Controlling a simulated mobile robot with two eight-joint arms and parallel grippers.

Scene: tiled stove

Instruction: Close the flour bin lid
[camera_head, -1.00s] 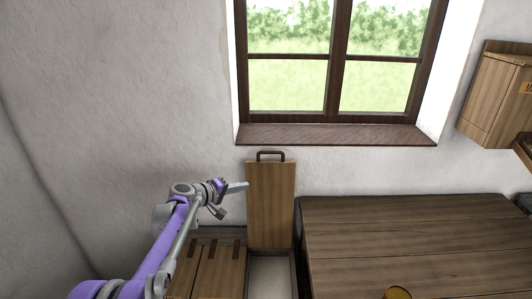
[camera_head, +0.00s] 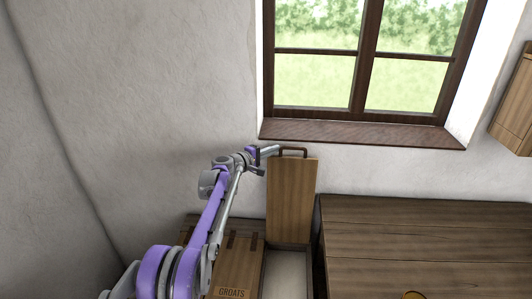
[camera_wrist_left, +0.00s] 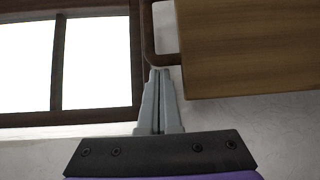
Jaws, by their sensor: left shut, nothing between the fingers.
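The flour bin lid (camera_head: 291,200) stands upright and open against the wall, a wooden board with a dark handle (camera_head: 293,150) on its top edge. Below it the open bin (camera_head: 286,270) shows pale contents. My left gripper (camera_head: 272,150) is shut and empty at the left end of the handle. In the left wrist view its fingertips (camera_wrist_left: 158,75) are close to the handle (camera_wrist_left: 149,40), beside the lid's edge (camera_wrist_left: 235,50); I cannot tell whether they touch. My right gripper is not in view.
A closed bin marked GROATS (camera_head: 235,275) adjoins the open one on the left. The window sill (camera_head: 360,134) runs above the lid.

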